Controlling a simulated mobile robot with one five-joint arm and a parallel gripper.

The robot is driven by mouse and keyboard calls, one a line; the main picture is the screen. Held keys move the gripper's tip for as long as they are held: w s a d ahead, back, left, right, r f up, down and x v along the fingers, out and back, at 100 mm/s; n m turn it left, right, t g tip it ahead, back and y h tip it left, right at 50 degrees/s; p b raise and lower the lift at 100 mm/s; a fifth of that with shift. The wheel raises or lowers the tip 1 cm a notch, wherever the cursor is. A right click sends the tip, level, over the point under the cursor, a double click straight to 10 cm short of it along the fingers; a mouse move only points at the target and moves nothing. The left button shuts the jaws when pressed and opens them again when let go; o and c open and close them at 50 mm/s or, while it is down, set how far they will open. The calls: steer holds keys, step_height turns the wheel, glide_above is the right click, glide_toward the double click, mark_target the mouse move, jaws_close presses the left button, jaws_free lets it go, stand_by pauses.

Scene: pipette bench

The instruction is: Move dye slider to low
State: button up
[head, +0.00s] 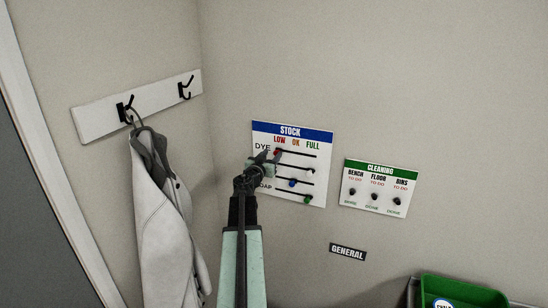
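The white STOCK board (319,165) with a blue header hangs on the wall. It has LOW, OK and FULL columns and several black slots. The red dye knob (278,152) is at the left end of the top slot, beneath LOW. A blue knob (292,182) is near the middle of its slot, and a green knob (307,198) is towards the right of the lowest. My gripper (270,156) is at the board's left side, its tips right by the red knob. Whether they touch or hold it is too small to tell. My gripper hides the middle row label and part of SOAP.
A CLEANING board (379,205) with black knobs is to the right, above a GENERAL label (348,252). A green bin (462,291) stands at lower right. A grey-white coat (168,225) hangs from a hook rail (100,119) at left, close to my arm.

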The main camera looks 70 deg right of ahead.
steer(key=shift+s+d, duration=0.2)
steer(key=shift+s, duration=0.25)
steer(key=a, duration=0.7)
steer(key=shift+w+a, duration=0.35)
steer(key=shift+a, duration=0.05)
